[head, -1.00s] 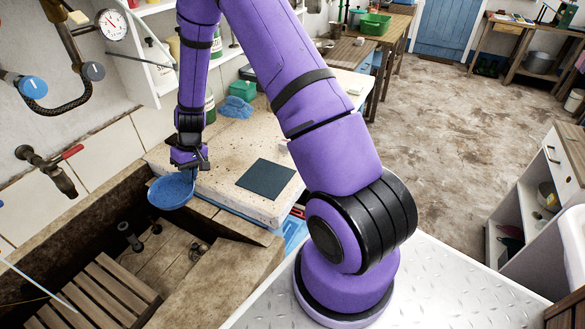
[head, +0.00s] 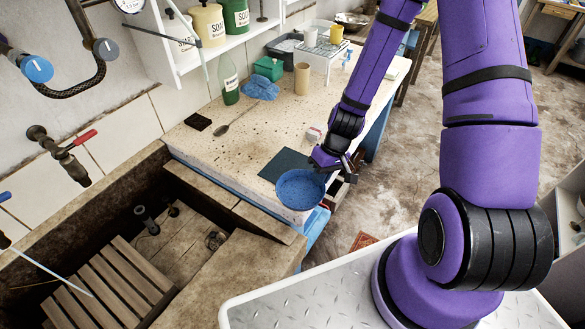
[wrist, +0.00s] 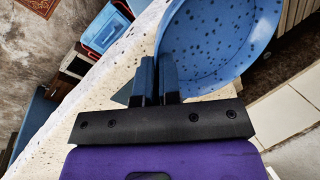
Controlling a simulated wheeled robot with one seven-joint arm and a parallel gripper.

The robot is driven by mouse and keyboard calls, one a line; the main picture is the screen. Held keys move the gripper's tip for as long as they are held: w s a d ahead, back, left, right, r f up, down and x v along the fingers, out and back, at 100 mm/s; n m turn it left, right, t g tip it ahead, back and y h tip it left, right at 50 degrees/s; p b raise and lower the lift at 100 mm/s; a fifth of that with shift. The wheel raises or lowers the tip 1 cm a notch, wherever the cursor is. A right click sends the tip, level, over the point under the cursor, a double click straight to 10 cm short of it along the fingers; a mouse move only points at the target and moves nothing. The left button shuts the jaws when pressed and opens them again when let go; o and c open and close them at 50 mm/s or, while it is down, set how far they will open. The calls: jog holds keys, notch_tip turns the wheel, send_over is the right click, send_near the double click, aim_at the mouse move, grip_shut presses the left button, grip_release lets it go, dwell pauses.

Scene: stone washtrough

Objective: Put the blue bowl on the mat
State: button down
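The blue bowl (head: 301,190) is speckled inside and hangs from my gripper (head: 327,163) by its rim. In the wrist view the bowl (wrist: 215,40) is beside the two fingers (wrist: 165,80), which close on its edge. The dark square mat (head: 278,163) lies flat on the speckled counter. In the head view the bowl covers the mat's front right part and reaches past the counter's front edge. The bowl's height above the counter is hard to tell. Only a small dark piece of the mat shows in the wrist view, beside the fingers.
The sunken stone trough (head: 190,235) with a wooden slatted rack (head: 105,290) is at the front left. On the counter are a brush (head: 235,117), a green bottle (head: 229,80), a blue cloth (head: 261,87) and a tan cylinder (head: 302,79).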

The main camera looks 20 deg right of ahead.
jog(key=shift+s, duration=0.6)
send_over(305, 163)
jog(key=d, duration=0.1)
jog(key=shift+w+d+f, duration=0.15)
jog(key=shift+f, duration=2.3)
jog(key=shift+f, duration=0.15)
jog(key=c, duration=1.3)
grip_release()
